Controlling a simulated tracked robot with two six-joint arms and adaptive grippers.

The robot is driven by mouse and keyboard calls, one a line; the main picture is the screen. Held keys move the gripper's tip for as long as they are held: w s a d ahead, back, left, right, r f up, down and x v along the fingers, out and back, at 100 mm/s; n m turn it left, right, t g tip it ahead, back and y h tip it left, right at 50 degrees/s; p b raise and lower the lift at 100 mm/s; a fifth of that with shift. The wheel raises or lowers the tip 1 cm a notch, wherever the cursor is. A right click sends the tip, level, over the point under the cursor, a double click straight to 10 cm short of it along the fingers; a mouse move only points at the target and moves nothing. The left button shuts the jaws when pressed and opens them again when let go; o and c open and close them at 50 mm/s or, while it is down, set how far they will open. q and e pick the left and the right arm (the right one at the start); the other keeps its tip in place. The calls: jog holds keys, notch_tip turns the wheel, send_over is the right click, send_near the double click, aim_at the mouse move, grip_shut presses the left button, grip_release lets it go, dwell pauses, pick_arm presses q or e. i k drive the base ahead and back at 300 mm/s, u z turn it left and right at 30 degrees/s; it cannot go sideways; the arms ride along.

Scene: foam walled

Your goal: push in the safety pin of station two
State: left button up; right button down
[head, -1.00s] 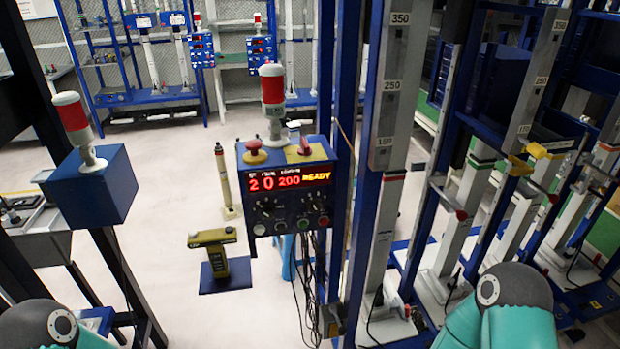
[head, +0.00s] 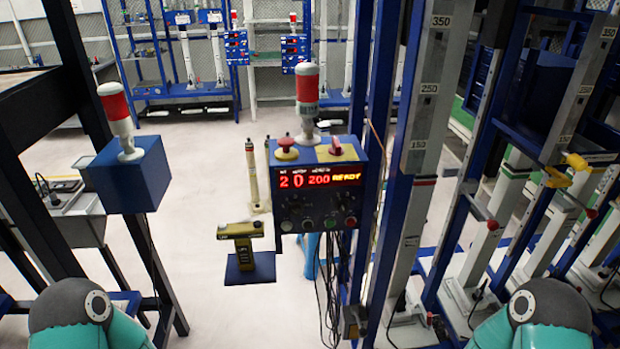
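A grey rod with a red knob (head: 493,225) sticks out at an angle from a blue and white upright on the right in the head view. It looks like a pin. Another red knob (head: 590,213) shows on the upright farther right. No station number is readable, so I cannot tell which is station two. A blue control box (head: 318,215) in the middle reads "20 200 READY" and carries a red button (head: 287,143) and a red key-like switch (head: 336,147). Only my teal arm links show at the bottom; both grippers are out of view.
A blue box with a red and white lamp (head: 130,175) stands at left beside dark posts. A yellow and black tool (head: 240,238) stands on a blue plate. A scaled white column (head: 425,110) rises right of the control box. The pale floor behind is mostly open.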

aim_at(591, 213)
jog(key=u, duration=1.35)
jog(key=i, duration=0.1)
jog(key=z, duration=2.9)
jog(key=k, duration=0.9)
jog(key=z, duration=0.15)
jog(key=i, duration=0.9)
jog(key=u, duration=0.1)
